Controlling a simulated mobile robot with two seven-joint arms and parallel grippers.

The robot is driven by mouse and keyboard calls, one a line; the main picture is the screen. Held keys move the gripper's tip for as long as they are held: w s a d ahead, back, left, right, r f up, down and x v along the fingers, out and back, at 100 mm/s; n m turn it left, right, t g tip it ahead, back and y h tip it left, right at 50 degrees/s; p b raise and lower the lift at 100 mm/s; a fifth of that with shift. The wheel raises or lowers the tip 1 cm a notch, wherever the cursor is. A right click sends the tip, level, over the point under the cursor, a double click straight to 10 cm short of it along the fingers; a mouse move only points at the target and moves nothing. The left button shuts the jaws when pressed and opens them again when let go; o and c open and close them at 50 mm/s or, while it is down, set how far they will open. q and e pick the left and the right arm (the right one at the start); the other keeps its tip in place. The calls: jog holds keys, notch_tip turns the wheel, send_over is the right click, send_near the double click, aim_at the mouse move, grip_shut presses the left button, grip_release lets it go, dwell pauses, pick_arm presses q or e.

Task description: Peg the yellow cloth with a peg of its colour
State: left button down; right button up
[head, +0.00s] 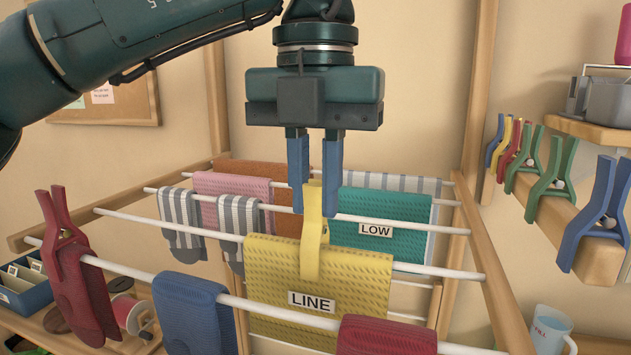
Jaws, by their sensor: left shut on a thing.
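The yellow cloth (265,265) hangs over a white rod of the drying rack, with a white label reading LINE on its front. My left gripper (315,205) points down above the cloth, its blue fingers shut on a yellow peg (311,255). The peg is upright, its lower part in front of the cloth's top edge at the rod. I cannot tell whether its jaws straddle the cloth and rod. My right gripper is not in view.
A teal cloth (400,215) labelled LOW hangs behind. A red peg (62,225) grips a dark red sock (85,295) at left. Blue (183,315) and red (385,337) items hang in front. Several pegs, including a green one (553,178), sit on a wooden rail (595,250) at right.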

pick_arm(q)
jog(key=c, duration=1.3)
grip_release()
jog(key=shift+r, duration=0.15)
